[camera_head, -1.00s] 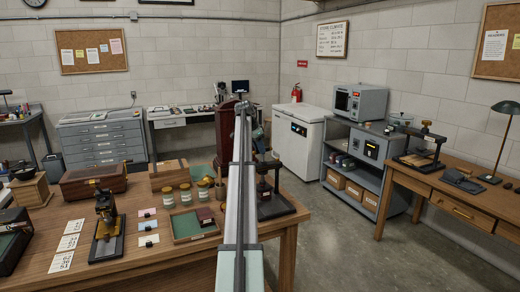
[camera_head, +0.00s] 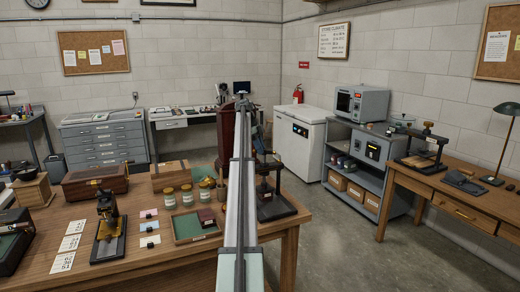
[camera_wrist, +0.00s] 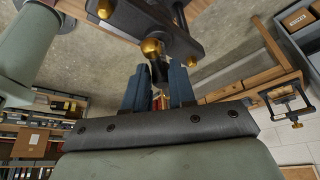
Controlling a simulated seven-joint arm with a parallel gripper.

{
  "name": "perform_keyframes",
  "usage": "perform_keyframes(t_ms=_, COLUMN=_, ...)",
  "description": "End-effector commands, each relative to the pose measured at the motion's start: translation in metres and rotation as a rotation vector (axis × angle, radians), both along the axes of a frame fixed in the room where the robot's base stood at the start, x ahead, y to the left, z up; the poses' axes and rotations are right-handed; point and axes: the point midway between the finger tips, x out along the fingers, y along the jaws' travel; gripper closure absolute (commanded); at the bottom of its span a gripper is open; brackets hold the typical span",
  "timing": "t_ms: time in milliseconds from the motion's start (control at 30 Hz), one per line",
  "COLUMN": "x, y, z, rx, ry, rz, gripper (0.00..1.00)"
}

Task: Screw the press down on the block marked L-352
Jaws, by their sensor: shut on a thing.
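A black screw press (camera_head: 274,207) stands at the right end of the wooden table, partly behind my arm. In the wrist view, its dark upper part (camera_wrist: 170,28) and a brass knob (camera_wrist: 152,47) lie just beyond my fingertips. My gripper (camera_wrist: 159,76) is shut on a short dark piece below that knob, which looks like the end of the press handle. In the head view my arm hides the gripper. No L-352 marking is readable. The block under the press cannot be made out.
A green-lined tray (camera_head: 183,238), jars (camera_head: 169,199) and a brass-and-black device (camera_head: 109,222) stand left of my arm. A second press (camera_head: 425,150) is on the right desk (camera_head: 455,205). Grey shelves (camera_head: 365,170) stand behind. Open floor lies between table and desk.

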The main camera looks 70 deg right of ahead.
Motion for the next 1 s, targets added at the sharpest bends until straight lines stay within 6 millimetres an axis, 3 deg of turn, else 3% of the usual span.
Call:
perform_keyframes(t_ms=333, x=-0.0001, y=-0.0036, z=-0.0008, rx=-0.006, ry=-0.003, rz=-0.137, gripper=1.00)
perform_keyframes(t_ms=867, x=-0.0006, y=-0.0040, z=-0.0017, rx=-0.007, ry=-0.004, rz=-0.161, gripper=1.00)
perform_keyframes(t_ms=900, x=-0.0007, y=-0.0040, z=-0.0017, rx=-0.007, ry=-0.004, rz=-0.161, gripper=0.74)
perform_keyframes(t_ms=1000, x=-0.0007, y=-0.0039, z=-0.0016, rx=-0.007, ry=-0.004, rz=-0.161, gripper=0.65)
